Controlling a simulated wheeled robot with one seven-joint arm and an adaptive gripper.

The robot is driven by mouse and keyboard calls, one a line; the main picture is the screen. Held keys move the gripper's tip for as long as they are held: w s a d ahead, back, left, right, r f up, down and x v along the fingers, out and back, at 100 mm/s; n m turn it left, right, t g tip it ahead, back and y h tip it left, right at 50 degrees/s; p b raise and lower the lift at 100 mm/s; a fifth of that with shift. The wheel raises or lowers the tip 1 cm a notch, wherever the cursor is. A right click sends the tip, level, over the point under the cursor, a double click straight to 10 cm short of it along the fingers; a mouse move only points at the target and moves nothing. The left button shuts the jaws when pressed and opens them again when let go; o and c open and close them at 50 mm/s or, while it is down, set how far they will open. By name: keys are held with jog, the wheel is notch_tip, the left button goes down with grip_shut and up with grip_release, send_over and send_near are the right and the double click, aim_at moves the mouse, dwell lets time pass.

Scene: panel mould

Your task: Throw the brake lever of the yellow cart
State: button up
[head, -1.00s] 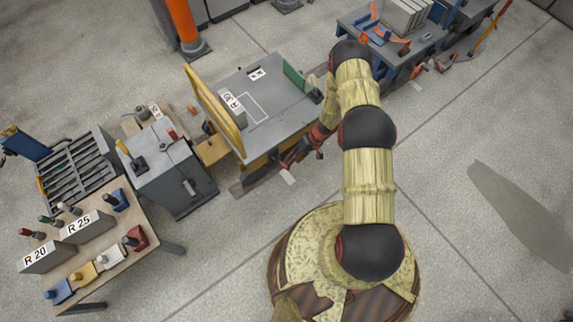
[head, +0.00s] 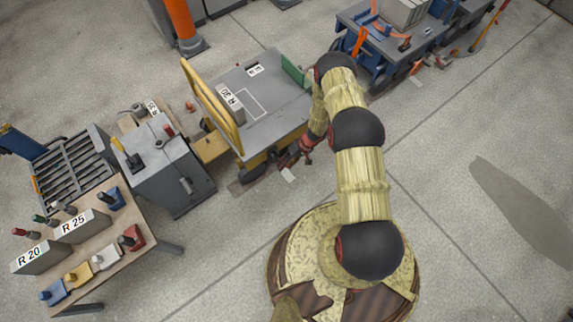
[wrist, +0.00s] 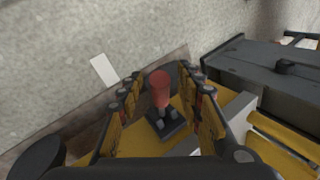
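The yellow cart has a grey deck (head: 262,112) and a yellow push handle (head: 205,100), and stands at the upper middle of the head view. In the wrist view a red-handled brake lever (wrist: 160,92) rises from a dark base on the cart's yellow side. My gripper (wrist: 160,82) is open, with one finger to each side of the red handle; I cannot tell whether either touches it. In the head view my gripper (head: 294,155) is at the cart's near right side, where the lever is hard to make out.
A block marked R 30 (head: 229,104) and a green plate (head: 294,72) are on the cart. A grey cabinet (head: 165,170) stands left of it. A blue cart (head: 385,45) stands at the upper right. A table (head: 130,235) with marked blocks is at lower left. Floor to the right is clear.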

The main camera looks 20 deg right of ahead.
jog(key=shift+c, duration=1)
jog(key=c, duration=0.7)
grip_shut()
